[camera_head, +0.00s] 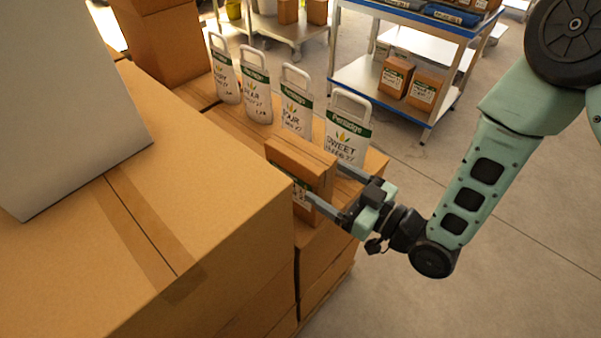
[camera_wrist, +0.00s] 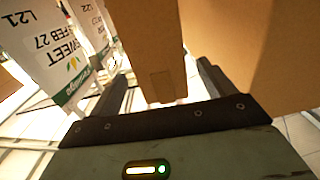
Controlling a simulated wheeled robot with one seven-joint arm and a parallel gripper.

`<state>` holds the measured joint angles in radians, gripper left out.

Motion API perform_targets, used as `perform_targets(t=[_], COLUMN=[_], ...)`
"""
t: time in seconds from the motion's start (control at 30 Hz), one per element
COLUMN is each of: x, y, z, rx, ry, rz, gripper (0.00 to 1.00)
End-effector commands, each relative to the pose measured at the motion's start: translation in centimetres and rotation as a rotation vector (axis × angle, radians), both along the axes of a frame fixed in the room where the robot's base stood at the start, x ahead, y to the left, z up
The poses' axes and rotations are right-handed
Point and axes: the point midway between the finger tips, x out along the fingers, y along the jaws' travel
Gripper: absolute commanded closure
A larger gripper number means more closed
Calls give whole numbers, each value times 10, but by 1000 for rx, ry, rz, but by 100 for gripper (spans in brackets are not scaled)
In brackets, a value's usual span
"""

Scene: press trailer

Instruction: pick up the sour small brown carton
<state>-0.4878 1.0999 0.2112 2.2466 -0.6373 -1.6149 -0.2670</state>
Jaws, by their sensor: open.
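My gripper (camera_head: 326,184) is open, with one finger on either side of the carton's near end. In the wrist view the carton (camera_wrist: 147,45) fills the space between the fingers (camera_wrist: 160,82) and extends upward past them. I cannot tell whether either finger touches it.
White handled packs stand in a row behind the carton; the nearest (camera_head: 347,130) reads SWEET. A large brown box (camera_head: 215,215) rises at the left, close to the carton. A blue-edged shelf cart (camera_head: 350,75) holds more brown cartons (camera_head: 394,77). The floor at right is clear.

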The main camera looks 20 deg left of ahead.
Motion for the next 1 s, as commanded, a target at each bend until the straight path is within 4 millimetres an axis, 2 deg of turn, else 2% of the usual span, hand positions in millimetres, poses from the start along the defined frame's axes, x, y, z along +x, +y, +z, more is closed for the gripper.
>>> perform_targets(t=[0.23,0.4,0.53,0.83,0.87,1.0], x=[5,12,17,19,19,19], y=[16,38,53,57,57,57], z=[5,12,9,6,6,6], rx=[1,1,0,0,0,0], ry=[0,-1,0,0,0,0], rz=[1,1,1,0,0,0], gripper=[18,18,18,18,24,63])
